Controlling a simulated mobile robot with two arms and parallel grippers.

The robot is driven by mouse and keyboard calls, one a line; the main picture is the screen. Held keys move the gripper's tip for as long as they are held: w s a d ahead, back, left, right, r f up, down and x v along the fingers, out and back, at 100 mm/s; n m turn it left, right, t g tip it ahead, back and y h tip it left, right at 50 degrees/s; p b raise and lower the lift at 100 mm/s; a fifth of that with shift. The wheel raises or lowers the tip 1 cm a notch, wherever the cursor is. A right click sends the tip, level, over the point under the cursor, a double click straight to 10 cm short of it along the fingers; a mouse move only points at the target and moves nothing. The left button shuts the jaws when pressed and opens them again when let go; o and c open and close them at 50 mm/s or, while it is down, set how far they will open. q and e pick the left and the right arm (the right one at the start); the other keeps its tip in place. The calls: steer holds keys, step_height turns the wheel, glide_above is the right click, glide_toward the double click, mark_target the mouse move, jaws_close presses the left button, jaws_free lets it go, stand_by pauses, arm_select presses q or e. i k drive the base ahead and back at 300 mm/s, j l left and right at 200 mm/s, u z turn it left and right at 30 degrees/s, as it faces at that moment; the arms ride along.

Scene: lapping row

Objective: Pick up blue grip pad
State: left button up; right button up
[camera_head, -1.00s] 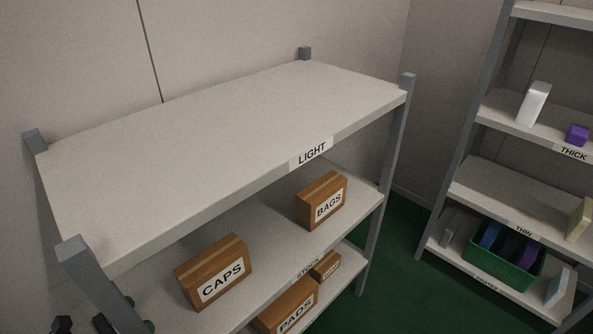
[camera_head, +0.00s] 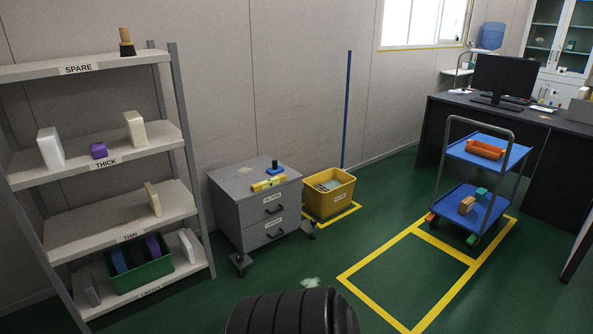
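I cannot tell for sure which thing is the blue grip pad. A blue slab (camera_head: 119,261) stands upright in a green crate (camera_head: 146,282) on the bottom level of the shelf at the left, with a purple slab (camera_head: 153,246) beside it. A small dark piece with a blue base (camera_head: 275,170) is on top of the grey drawer cabinet (camera_head: 235,184). Neither of my grippers shows in the head view.
The shelf rack (camera_head: 108,139) holds white blocks and a purple block (camera_head: 98,150). A yellow bin (camera_head: 329,204) stands right of the cabinet. A blue trolley (camera_head: 497,156) and a dark desk (camera_head: 450,115) are at the right. Green floor between is mostly clear.

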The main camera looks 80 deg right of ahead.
mark_target(275, 169)
steer(key=l+z, duration=0.1)
steer(key=z, duration=2.05)
steer(key=j, duration=0.1)
